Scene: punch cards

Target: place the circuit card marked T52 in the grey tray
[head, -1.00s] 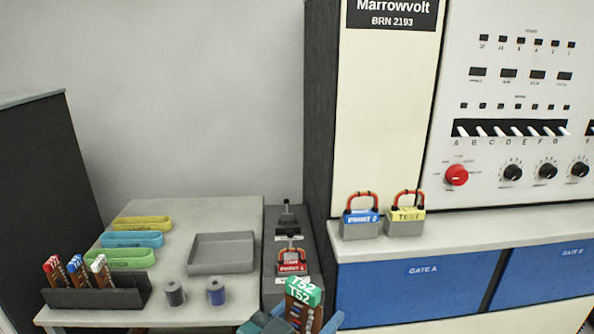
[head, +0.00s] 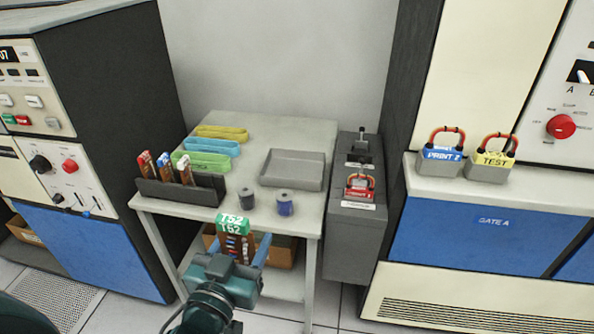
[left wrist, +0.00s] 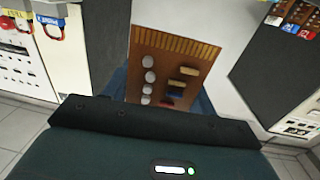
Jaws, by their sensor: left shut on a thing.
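My left gripper (head: 238,256) is shut on the circuit card marked T52 (head: 234,228), which has a green top edge and a brown board. It holds the card upright in front of the table's front edge. In the left wrist view the card's brown face (left wrist: 170,68) shows, with a gold contact strip and several small parts. My right gripper does not show.
On the grey table (head: 265,128) stand a dark rack (head: 180,188) with several cards, two spools (head: 285,204) and yellow, blue and green bands (head: 203,161). A grey box (head: 355,225) with a red padlock (head: 360,187) is right of the table. Cabinets flank both sides.

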